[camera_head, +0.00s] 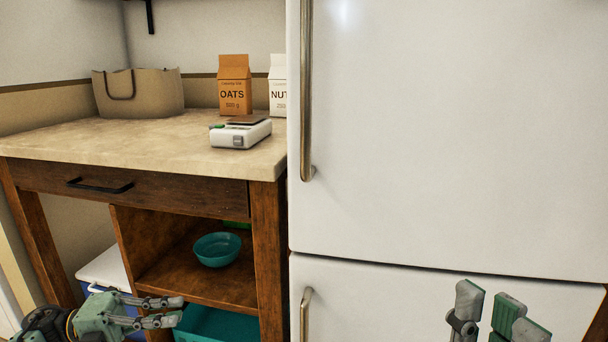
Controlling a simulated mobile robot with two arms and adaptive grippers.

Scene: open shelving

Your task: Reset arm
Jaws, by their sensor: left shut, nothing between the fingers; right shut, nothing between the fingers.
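My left gripper (180,310) is at the bottom left, in front of the open shelving under the counter. Its fingers point right and it is shut with nothing in it. My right gripper (493,298) is at the bottom right, in front of the fridge's lower door, with its fingers pointing up. It is also shut and empty. Most of my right arm is out of the picture.
A white fridge (450,130) fills the right side. The wooden counter (150,150) holds a paper bag (150,95), an oats carton (235,85), a partly hidden nuts carton (278,85) and a white scale (240,133). A teal bowl (218,250) sits on the shelf below.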

